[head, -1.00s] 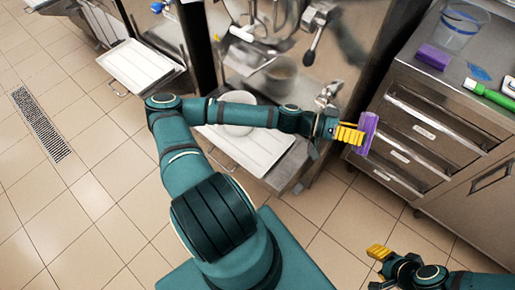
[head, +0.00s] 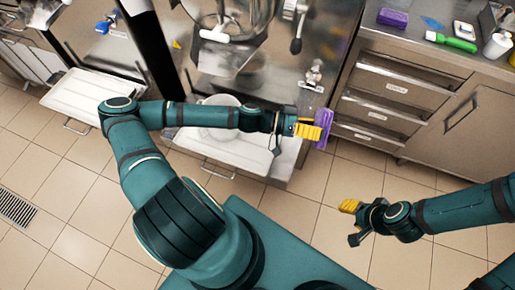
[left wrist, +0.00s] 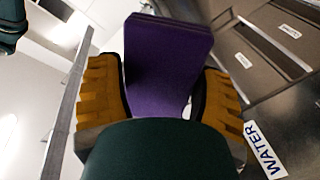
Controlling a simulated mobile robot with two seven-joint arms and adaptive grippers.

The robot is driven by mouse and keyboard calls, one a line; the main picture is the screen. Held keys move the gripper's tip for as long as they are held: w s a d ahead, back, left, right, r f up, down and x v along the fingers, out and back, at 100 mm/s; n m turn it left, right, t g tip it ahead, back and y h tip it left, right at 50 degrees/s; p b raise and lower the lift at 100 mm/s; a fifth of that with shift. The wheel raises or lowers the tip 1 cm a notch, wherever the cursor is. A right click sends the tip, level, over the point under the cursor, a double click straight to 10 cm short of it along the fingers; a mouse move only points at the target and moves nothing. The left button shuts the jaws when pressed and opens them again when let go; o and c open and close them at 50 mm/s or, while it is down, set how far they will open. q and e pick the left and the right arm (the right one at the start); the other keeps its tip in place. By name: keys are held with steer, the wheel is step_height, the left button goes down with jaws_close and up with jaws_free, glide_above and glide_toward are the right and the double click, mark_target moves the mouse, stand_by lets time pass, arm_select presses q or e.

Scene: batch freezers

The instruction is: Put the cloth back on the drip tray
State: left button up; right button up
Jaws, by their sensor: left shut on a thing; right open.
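A purple cloth (head: 324,128) is in my left gripper (head: 311,131), held up in front of the freezer at the right of the drip tray. In the left wrist view the cloth (left wrist: 165,60) stands folded between the two yellow fingers. A white drip tray (head: 258,158) lies under the middle freezer, partly hidden by my left arm. A round white bowl (head: 220,101) stands on it, also partly hidden. My right gripper (head: 352,222) is open and empty over the floor at lower right.
A second white tray (head: 90,99) is under the freezer at the left. A steel drawer cabinet (head: 395,88) stands at the right. On its top are another purple block-like item (head: 393,18), a green bottle (head: 450,41) and a white cup (head: 497,45). The tiled floor between is clear.

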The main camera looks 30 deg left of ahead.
arm_select(q)
steer(key=s+d+f+g+y, duration=0.1)
steer(key=s+d+f, duration=0.1)
steer(key=f, duration=0.3)
steer(key=s+d+f+m+g+y, duration=0.1)
steer(key=s+d+f+g+y, duration=0.1)
steer(key=s+f, duration=0.3)
steer(key=shift+s+d, duration=0.15)
steer(key=shift+d, duration=0.55)
steer(key=s+f+y, duration=0.1)
steer(key=f, duration=0.1)
steer(key=s+a+f+y, duration=0.1)
steer(key=f, duration=0.1)
steer(key=shift+s+n+g+y, duration=0.3)
steer(key=shift+n, duration=0.1)
steer(key=n+g+y, duration=0.4)
steer(key=n+y, duration=0.3)
steer(key=y, duration=0.2)
glide_above(261, 152)
steer(key=f+b, duration=0.2)
steer(key=f, duration=0.7)
steer(key=shift+a+f, duration=0.15)
steer(key=shift+a, duration=0.05)
steer(key=shift+f, duration=0.1)
steer(key=shift+c, duration=0.6)
steer(key=o, duration=1.1)
arm_select(e)
steer(key=shift+x, duration=0.95)
